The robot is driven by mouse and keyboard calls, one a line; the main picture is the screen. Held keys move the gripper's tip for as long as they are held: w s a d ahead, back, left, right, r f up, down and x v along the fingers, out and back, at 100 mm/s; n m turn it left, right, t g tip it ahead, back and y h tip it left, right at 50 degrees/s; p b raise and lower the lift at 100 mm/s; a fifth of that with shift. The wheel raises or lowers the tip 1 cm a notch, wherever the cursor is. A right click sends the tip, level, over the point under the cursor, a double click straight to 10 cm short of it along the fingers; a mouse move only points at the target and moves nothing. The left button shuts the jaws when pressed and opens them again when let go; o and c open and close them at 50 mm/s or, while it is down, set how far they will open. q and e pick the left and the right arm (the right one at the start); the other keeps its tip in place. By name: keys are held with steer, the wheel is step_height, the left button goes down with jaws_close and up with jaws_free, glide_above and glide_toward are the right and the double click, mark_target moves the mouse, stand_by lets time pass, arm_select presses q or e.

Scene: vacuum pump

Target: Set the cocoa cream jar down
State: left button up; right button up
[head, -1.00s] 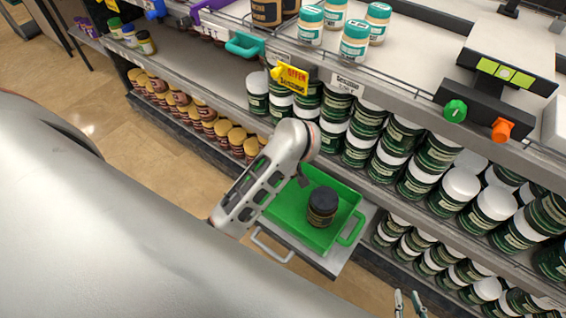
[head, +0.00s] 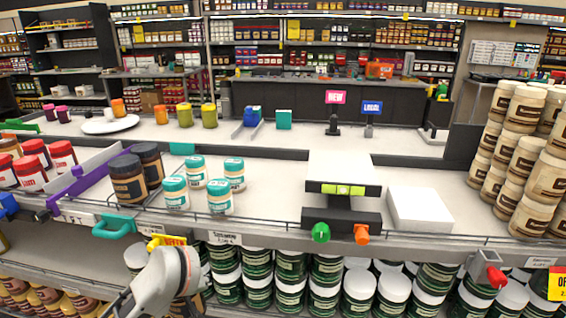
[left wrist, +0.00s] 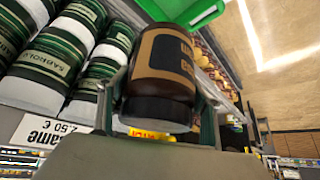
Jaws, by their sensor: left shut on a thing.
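The cocoa cream jar (left wrist: 162,65), brown with a black lid and a dark label, is held between the two fingers of my left gripper (left wrist: 158,82) in the left wrist view. The lid end is towards the camera. In the head view my left arm (head: 165,285) shows at the bottom left, in front of the shelf edge; its fingers are not clearly visible there. Two similar brown jars with black lids (head: 127,180) stand together on the counter at the left. My right gripper is out of view.
Teal-lidded jars (head: 221,198) stand right of the brown pair. A purple divider (head: 72,186) lies left of them. A black device (head: 340,205) and a white box (head: 420,208) are farther right. Green jars (head: 291,268) fill the shelf below. A green tray (left wrist: 190,8) shows in the wrist view.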

arm_select(q)
steer(key=r+m, duration=0.1)
steer(key=r, duration=0.1)
steer(key=s+d+r+m+h, duration=0.1)
steer(key=r, duration=0.2)
steer(key=s+r+m, duration=0.1)
steer(key=r, duration=0.1)
steer(key=shift+s+d+r+t+h, duration=0.15)
steer(key=shift+r+t+h, duration=0.1)
steer(key=shift+t+h, duration=0.05)
steer(key=s, duration=0.1)
steer(key=s+r+m, duration=0.1)
steer(key=s, duration=0.1)
steer(key=s+m+h, duration=0.1)
steer(key=s, duration=0.1)
steer(key=shift+a+r, duration=0.3)
steer(key=shift+r, duration=0.05)
steer(key=shift+s+a+r, duration=0.1)
steer(key=shift+s, duration=0.55)
